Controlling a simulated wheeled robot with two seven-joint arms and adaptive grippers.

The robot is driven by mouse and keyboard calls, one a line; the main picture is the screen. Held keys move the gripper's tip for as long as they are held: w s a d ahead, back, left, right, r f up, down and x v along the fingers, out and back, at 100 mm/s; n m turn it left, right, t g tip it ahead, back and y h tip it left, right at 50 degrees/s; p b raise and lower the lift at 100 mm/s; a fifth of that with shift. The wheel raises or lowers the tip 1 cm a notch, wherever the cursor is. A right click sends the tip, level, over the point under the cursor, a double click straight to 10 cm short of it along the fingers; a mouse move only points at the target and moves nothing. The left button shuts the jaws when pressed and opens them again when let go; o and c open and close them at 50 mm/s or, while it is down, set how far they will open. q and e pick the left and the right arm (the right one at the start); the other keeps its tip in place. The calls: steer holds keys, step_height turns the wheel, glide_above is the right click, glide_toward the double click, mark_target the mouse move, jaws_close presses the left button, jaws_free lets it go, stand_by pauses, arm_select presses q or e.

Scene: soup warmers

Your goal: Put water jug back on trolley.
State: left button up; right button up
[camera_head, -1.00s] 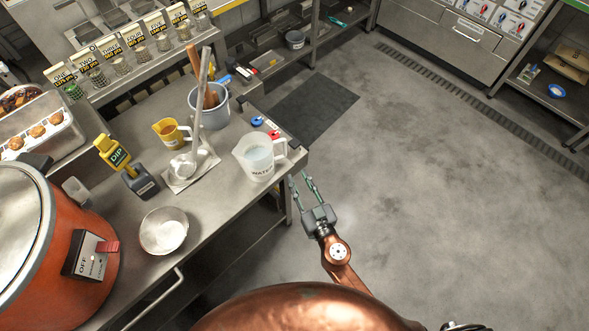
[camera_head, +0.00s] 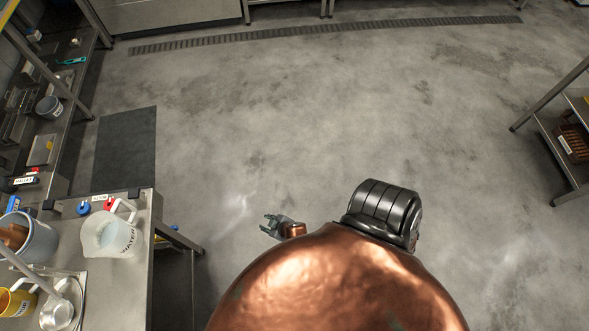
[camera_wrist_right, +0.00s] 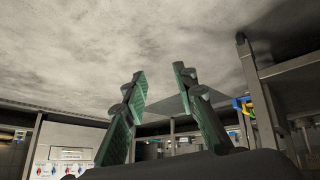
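The water jug (camera_head: 108,237) is a translucent white jug with a handle and the word WATER on its side. It stands upright near the right end of the steel counter (camera_head: 135,285) at the left of the head view. My right gripper (camera_head: 270,224) is to the right of the jug, beyond the counter's end, over the floor and apart from the jug. In the right wrist view its green fingers (camera_wrist_right: 160,82) are spread with nothing between them. My left gripper is not in view. I cannot tell which piece of furniture is the trolley.
A shelf rack (camera_head: 573,135) stands at the far right. The floor (camera_head: 300,110) between is clear.

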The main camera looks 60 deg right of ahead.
steer(key=s+d+f+g, duration=0.1)
steer(key=s+f, duration=0.4)
steer(key=s, duration=0.6)
steer(key=s+d+f+g, duration=0.1)
steer(key=s+f+g, duration=0.3)
steer(key=s, duration=0.8)
steer(key=s+d+f+g+y, duration=0.1)
steer(key=s+f+g, duration=0.2)
steer(key=s+f, duration=0.4)
steer(key=s, duration=0.5)
steer(key=shift+d, duration=0.3)
